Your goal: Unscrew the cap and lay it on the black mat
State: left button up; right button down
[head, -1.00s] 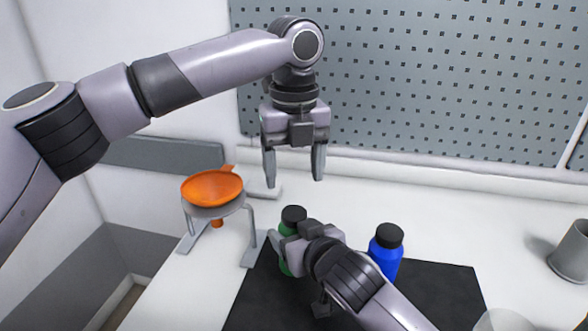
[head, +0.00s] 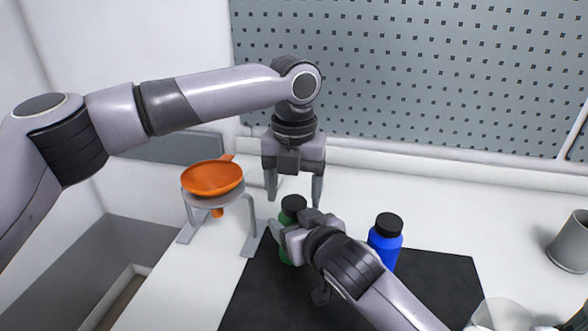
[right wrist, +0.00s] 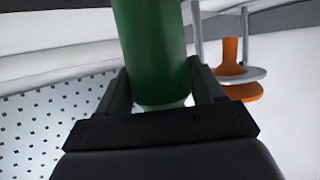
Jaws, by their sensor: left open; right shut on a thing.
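A green bottle (head: 286,246) with a black cap (head: 293,203) stands upright at the back left of the black mat (head: 420,290). My right gripper (head: 280,240) is shut on the green bottle's body; the right wrist view shows the bottle (right wrist: 155,50) between its two fingers. Much of the bottle is hidden behind that gripper in the head view. My left gripper (head: 294,196) is open, pointing down, with its fingertips around the height of the cap in the picture. I cannot tell whether they touch the cap.
A blue bottle (head: 385,245) with a black cap stands on the mat to the right. An orange funnel (head: 212,178) sits in a grey stand at the left. A grey cup (head: 570,245) is at the far right. The mat's front right is clear.

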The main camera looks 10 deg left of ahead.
pick_arm(q)
jog(key=shift+f, duration=0.8)
jog(key=c, duration=1.1)
jog(key=n, duration=0.8)
jog(key=shift+n, duration=0.4)
jog(key=n, duration=0.4)
jog(key=shift+n, duration=0.3)
jog(key=n, duration=0.3)
jog(key=shift+r+n, duration=0.1)
jog(key=shift+n, duration=0.3)
